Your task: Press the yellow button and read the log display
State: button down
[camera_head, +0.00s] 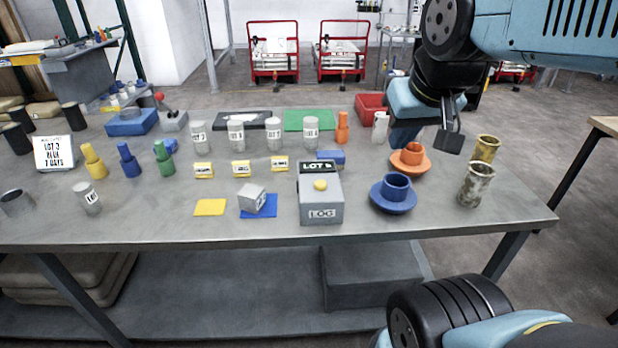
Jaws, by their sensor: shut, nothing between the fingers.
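The grey log box (321,205) stands near the front edge of the table, right of the middle. Its yellow button (320,185) is on the sloping top, with a "LOG" label on the front. A small dark display (317,166) at its upper back edge reads "LOT" and a further character too small to tell. My gripper (450,141) hangs above the right part of the table, behind and to the right of the box. It is shut and empty, apart from the button.
A blue flanged cup (393,196) stands right of the box, with an orange one (411,160) behind it. Labelled cylinders, yellow blocks and a red bin (370,106) stand farther back.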

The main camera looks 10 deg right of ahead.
aim_at(319, 184)
jog(key=u, duration=1.3)
jog(key=k, duration=1.55)
jog(key=z, duration=0.9)
jog(key=i, duration=1)
jog(key=u, duration=0.05)
